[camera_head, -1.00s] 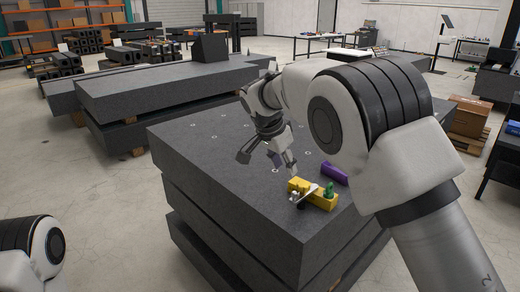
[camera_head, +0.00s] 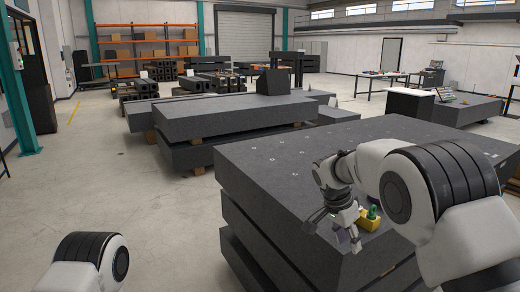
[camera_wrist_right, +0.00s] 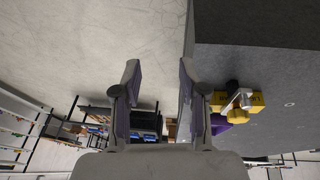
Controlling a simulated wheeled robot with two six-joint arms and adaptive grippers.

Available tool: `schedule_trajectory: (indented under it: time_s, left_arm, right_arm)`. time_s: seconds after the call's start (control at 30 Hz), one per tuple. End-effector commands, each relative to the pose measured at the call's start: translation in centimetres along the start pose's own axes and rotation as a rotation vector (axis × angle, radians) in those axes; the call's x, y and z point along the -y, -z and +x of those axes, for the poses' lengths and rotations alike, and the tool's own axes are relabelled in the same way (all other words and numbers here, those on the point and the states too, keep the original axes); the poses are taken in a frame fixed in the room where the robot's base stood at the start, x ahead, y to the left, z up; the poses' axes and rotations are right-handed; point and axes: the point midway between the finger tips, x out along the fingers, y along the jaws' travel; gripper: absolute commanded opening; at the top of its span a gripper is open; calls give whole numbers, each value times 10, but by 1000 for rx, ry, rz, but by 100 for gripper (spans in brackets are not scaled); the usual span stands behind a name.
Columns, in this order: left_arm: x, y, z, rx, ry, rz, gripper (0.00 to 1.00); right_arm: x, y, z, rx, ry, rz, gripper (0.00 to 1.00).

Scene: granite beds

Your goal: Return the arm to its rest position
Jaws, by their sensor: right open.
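My right arm reaches in from the right in the head view. Its gripper (camera_head: 333,234) is open and empty, near the front edge of the stacked granite slabs (camera_head: 285,165). In the right wrist view the two spread fingers (camera_wrist_right: 160,78) have bare floor and distant shelving between them, with the slab edge behind the right finger. A yellow block (camera_head: 370,222) with a green piece (camera_head: 373,212) on it lies on the slab beside the gripper. It also shows in the right wrist view (camera_wrist_right: 257,101), by a purple piece (camera_wrist_right: 219,124). My left gripper is out of view; only part of its arm shows.
Open concrete floor (camera_head: 130,190) lies left of the near stack. Tables and orange shelving stand far back.

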Motion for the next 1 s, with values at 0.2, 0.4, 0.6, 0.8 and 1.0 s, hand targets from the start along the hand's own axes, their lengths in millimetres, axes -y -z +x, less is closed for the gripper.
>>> schedule_trajectory:
  time_s: [0.2,0.4,0.6,0.8,1.0]
  left_arm:
    - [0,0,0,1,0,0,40]
    - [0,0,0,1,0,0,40]
    - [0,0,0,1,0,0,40]
    - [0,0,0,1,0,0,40]
    - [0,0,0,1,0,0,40]
  right_arm:
    - [-34,-29,75,97,-141,-20,42]
    - [-93,-83,172,234,-268,-75,42]
    - [-204,-179,278,443,-307,-243,42]
    - [-341,-280,314,584,-139,-510,42]
    - [-359,-284,296,367,167,-851,42]
